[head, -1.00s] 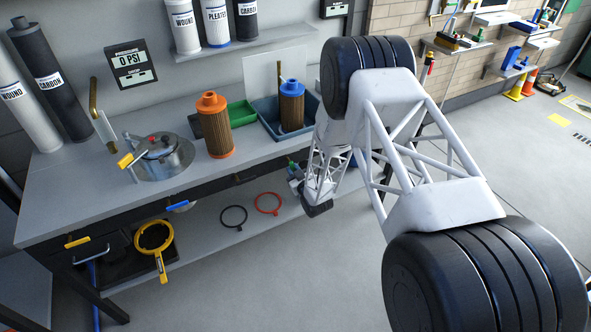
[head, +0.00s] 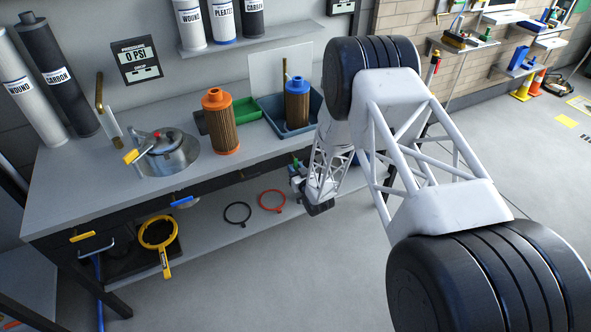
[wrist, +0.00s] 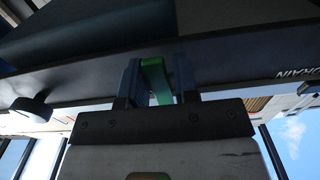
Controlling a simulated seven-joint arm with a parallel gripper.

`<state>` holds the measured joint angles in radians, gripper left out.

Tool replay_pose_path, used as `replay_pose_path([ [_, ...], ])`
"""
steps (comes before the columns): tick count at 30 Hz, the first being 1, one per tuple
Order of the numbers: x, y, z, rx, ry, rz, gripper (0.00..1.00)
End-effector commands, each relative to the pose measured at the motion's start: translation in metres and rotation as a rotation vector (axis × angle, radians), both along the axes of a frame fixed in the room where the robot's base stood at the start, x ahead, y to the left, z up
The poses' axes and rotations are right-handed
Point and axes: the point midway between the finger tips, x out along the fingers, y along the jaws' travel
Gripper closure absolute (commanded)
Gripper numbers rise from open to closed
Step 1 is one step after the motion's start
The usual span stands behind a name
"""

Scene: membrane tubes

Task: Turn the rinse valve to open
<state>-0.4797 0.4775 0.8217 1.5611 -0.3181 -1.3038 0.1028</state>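A green lever handle (wrist: 157,82) sits between the two blue fingers of my gripper (wrist: 160,84) in the wrist view. The lever is slanted, close to the left finger at its far end and the right finger at its near end. I cannot tell whether the fingers press on it. In the head view my gripper (head: 298,184) is small and partly hidden by my arm, low at the front of the bench (head: 90,195). A bit of green shows beside it. No label naming the rinse valve is readable.
Upside-down lettering reading DRAIN (wrist: 298,72) is right of the lever. A dark round knob (wrist: 32,108) is left. A blue handle (head: 182,202) and a yellow handle (head: 83,237) line the bench front. A gauge panel (head: 137,61) reads 0 PSI.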

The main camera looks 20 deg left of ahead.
Motion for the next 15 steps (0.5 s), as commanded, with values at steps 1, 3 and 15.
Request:
replay_pose_path([
  [1, 0.0, 0.0, 0.0, 0.0, 0.0, 0.0, 0.64],
  [3, 0.0, -0.0001, -0.0002, 0.0, 0.0, 0.0, 0.55],
  [15, -0.0022, -0.0029, -0.0005, -0.001, 0.0, -0.001, 0.55],
])
